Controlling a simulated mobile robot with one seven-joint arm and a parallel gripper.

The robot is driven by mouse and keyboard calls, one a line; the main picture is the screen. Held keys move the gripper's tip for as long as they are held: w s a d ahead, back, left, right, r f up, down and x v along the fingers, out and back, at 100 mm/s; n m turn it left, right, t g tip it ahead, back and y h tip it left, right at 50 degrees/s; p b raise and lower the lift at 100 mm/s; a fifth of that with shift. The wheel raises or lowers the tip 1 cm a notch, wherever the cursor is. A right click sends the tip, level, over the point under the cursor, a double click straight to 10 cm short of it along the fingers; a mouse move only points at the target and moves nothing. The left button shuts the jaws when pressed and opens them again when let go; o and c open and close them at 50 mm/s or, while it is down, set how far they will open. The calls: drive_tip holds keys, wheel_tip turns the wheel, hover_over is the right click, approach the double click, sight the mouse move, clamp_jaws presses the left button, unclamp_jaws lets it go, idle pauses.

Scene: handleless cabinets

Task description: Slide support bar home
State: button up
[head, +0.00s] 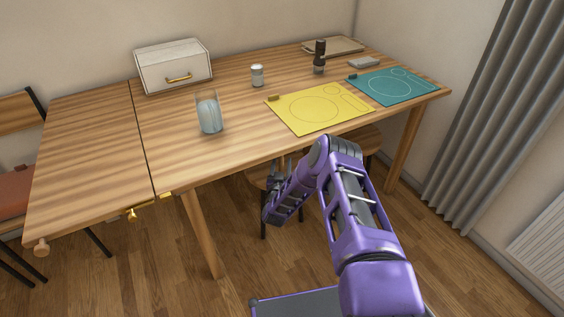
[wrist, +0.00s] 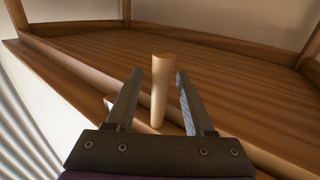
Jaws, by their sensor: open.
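In the wrist view, a pale round wooden peg (wrist: 160,97) stands between the two fingers of my gripper (wrist: 160,74). The fingers are open, with a gap on each side of the peg. A wooden board edge lies behind the peg; its lower end is partly hidden by my gripper. I cannot tell whether this peg belongs to the support bar. In the head view, my gripper (head: 274,182) is low by the table's front edge, beside a stool. A round wooden knob (head: 41,247) shows under the front left corner of the table's left leaf (head: 85,160).
Brass fittings (head: 133,214) sit at the front edge near the leaf seam. On the table (head: 230,150) are a glass (head: 209,112), a can (head: 257,75), a drawer box (head: 173,66), a yellow mat (head: 320,108) and a teal mat (head: 392,86). A stool (head: 258,178) stands under the table.

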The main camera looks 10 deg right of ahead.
drive_tip(key=shift+x, duration=1.2)
clamp_jaws()
idle(0.6)
